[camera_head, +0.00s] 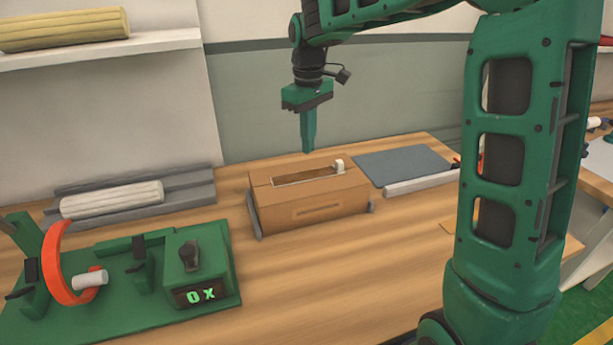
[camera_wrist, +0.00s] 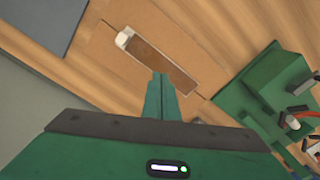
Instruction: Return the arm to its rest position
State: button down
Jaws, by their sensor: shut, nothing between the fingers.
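My gripper (camera_head: 308,150) is at the end of my green arm. It points straight down above the back of a cardboard box (camera_head: 318,212) on the wooden workbench. Its fingers are shut with nothing between them. In the wrist view the shut fingertips (camera_wrist: 161,78) show in front of the box top (camera_wrist: 88,62). The box has a long slot in its top, and a small white piece (camera_head: 339,165) sits at the slot's right end. The white piece also shows in the wrist view (camera_wrist: 124,37). I cannot tell whether the fingertips touch the box.
A green fixture (camera_head: 150,290) with an orange ring (camera_head: 58,262) and a display stands front left. A grey tray (camera_head: 195,190) holds a pale ribbed roll (camera_head: 112,199). A grey mat (camera_head: 400,165) lies right of the box. Bare wood (camera_head: 330,280) is free in front.

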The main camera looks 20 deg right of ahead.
jog(key=shift+d, duration=0.1)
jog(key=s+d+m, duration=0.7)
jog(key=s+d, duration=0.7)
jog(key=s, duration=0.5)
jog(key=s+d+f+m, duration=0.1)
jog(key=s+f+m, duration=0.1)
jog(key=s, duration=0.6)
jog(key=s+d+f+m, duration=0.2)
jog(key=s+f+m, duration=0.1)
jog(key=s, duration=0.5)
jog(key=shift+s+f, duration=0.2)
jog(key=shift+f, duration=0.15)
jog(key=shift+w+f, duration=0.3)
jog(key=shift+w, duration=0.4)
jog(key=shift+d, duration=0.1)
